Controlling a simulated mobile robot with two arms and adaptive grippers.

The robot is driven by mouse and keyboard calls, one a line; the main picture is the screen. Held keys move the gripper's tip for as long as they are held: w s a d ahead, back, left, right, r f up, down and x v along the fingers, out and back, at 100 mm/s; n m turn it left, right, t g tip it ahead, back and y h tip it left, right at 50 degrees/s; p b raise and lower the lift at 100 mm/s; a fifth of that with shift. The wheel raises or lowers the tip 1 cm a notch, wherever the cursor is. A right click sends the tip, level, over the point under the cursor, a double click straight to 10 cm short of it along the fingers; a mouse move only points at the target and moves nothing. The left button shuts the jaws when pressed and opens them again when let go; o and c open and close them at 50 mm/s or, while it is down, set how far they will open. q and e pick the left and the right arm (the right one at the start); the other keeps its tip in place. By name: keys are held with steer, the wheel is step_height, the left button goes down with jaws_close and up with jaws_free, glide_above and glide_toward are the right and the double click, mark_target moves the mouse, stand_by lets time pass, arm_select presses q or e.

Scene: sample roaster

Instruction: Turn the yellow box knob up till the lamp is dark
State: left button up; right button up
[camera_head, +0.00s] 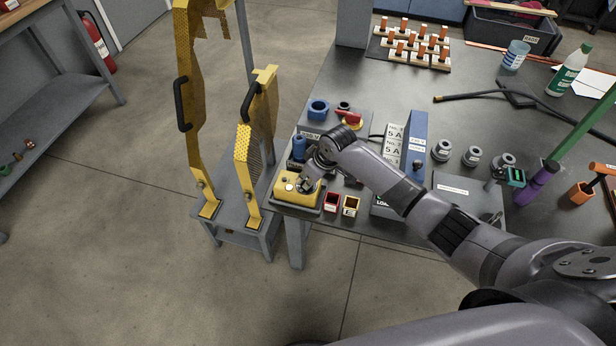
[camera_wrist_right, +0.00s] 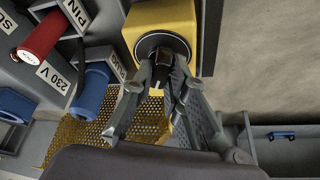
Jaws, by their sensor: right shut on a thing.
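The yellow box (camera_head: 290,197) sits at the near left corner of the dark workbench. It also shows at the top of the right wrist view (camera_wrist_right: 162,16). On its face is a black knob (camera_wrist_right: 162,60) over a round dark dial with a pale rim. My right gripper (camera_wrist_right: 160,68) is shut on the knob, one finger on each side. In the head view my right gripper (camera_head: 308,182) covers much of the box. A small pale round spot shows on the box top; I cannot tell whether it is the lamp or whether it is lit. My left gripper is not in view.
Yellow perforated guards (camera_head: 255,150) with black handles stand just left of the box. A blue upright case (camera_head: 414,140) stands to the right.

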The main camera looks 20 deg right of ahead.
jaws_close()
steer(key=shift+r+m+p, duration=0.2)
steer(key=shift+m+p, duration=0.1)
steer(key=shift+p, duration=0.3)
steer(key=m+p, duration=0.1)
steer(key=p, duration=0.1)
steer(key=m+h+p, duration=0.1)
steer(key=shift+s+a+r+m+t+p, duration=0.1)
steer(key=shift+a+m+t+p, duration=0.05)
steer(key=shift+m+t+p, duration=0.2)
steer(key=shift+a+m+h+p, duration=0.1)
steer(key=shift+m+h+p, duration=0.4)
steer(key=shift+m+p, duration=0.6)
steer(key=shift+f+m+h+p, duration=0.25)
steer(key=shift+m+h+p, duration=0.25)
steer(key=shift+m, duration=1.15)
